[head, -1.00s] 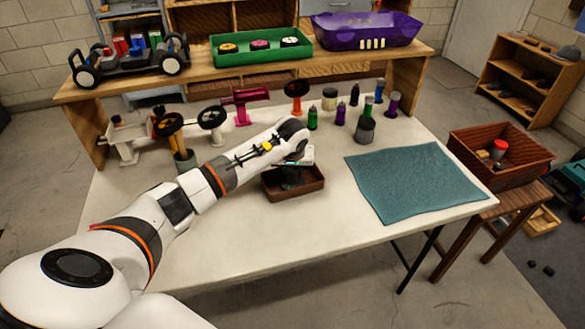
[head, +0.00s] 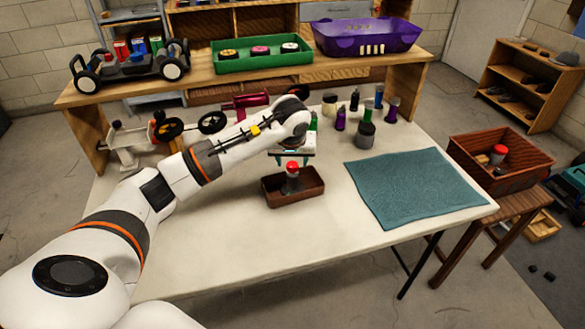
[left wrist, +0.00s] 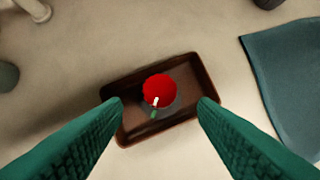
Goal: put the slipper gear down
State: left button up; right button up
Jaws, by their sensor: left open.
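A small piece with a round red top and a dark grey base, apparently the slipper gear (head: 292,172), stands upright in a brown tray (head: 268,196) on the white table. It also shows in the left wrist view (left wrist: 160,90), inside the tray (left wrist: 128,132), with a small white and green mark at its lower edge. My left gripper (head: 292,158) is above the tray. Its green fingers are open and spread wide to either side of the red top, apart from it. My right gripper is not in view.
A teal mat (head: 412,190) lies right of the tray. Several bottles and jars (head: 365,130) stand behind. A white stand with a dark wheel (head: 135,145) is at the left. A brown crate (head: 510,170) sits on a side stool. The front of the table is clear.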

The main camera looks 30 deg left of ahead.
pick_arm(q)
jog(key=shift+v, duration=1.5)
